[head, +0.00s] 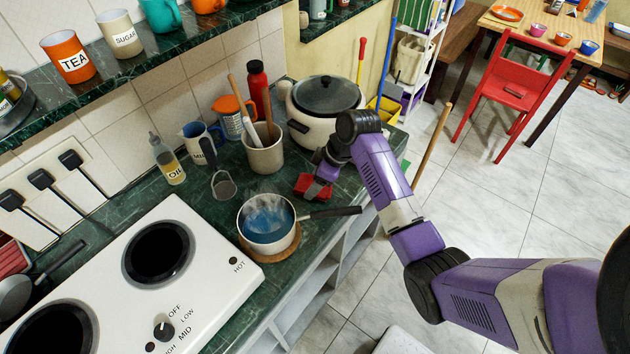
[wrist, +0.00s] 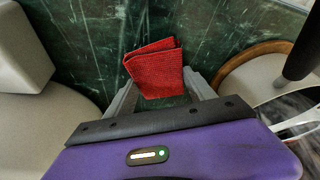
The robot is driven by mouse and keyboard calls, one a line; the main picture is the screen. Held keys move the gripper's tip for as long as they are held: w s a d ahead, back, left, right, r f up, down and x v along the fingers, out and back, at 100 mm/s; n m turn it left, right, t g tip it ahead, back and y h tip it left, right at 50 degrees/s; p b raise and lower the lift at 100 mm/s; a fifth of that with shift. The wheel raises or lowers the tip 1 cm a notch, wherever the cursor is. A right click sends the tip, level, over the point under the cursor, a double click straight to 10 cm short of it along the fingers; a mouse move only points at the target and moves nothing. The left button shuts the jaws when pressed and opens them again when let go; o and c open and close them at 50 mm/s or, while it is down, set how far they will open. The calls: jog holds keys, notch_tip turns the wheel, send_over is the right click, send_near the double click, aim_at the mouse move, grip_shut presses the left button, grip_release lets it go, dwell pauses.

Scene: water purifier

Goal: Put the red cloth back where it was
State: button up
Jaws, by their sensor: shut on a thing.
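The red cloth (wrist: 155,68) is folded and sits between the two grey fingers of my gripper (wrist: 160,92) in the wrist view. My gripper is shut on it, over or on the dark green counter; I cannot tell whether the cloth touches the counter. In the head view the red cloth (head: 314,188) shows under my gripper (head: 316,178), between the pot of blue liquid and the rice cooker. My arm partly hides that area.
The steaming pot (head: 268,224) stands on a wooden trivet (head: 270,255), its handle pointing right near the cloth. A utensil crock (head: 264,157) and rice cooker (head: 322,108) stand behind. The stove (head: 190,290) is at left. Little counter (head: 322,222) is free near the front edge.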

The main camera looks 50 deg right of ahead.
jog(key=shift+f, duration=0.35)
jog(key=o, duration=1.5)
jog(key=shift+c, duration=0.2)
jog(key=shift+r, duration=0.1)
jog(key=b+v, duration=0.1)
jog(key=v, duration=1.1)
jog(key=shift+w+r, duration=0.1)
jog(key=shift+r, duration=0.05)
